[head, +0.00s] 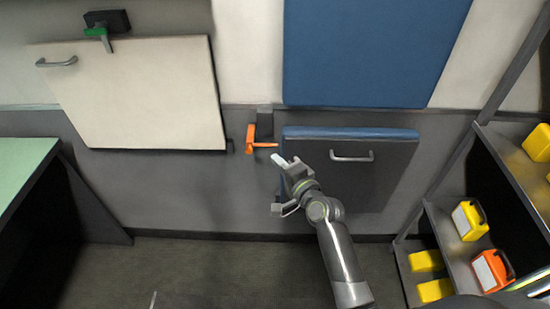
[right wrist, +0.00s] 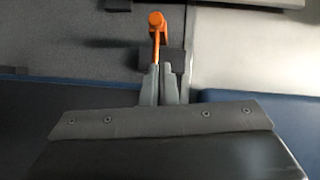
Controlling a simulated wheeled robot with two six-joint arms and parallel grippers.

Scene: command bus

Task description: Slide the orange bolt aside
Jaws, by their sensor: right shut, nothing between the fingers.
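The orange bolt (head: 252,139) is mounted on a dark block (head: 264,122) on the grey wall, beside the upper left corner of the folding blue-topped seat. It also shows at the top of the right wrist view (right wrist: 157,32), with its knob end toward the camera. My right gripper (head: 277,160) is shut and empty, just below and right of the bolt. In the right wrist view its closed fingertips (right wrist: 160,70) point at the bolt's lower part and overlap it; I cannot tell whether they touch. My left gripper is not in view.
The blue-topped seat (head: 385,132) with a handle is right of the bolt, under a blue panel (head: 370,50). A cream panel (head: 150,95) with a green latch (head: 99,33) is at left. Shelves with yellow and orange boxes (head: 490,270) stand at right. A green-topped desk (head: 20,168) stands at left.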

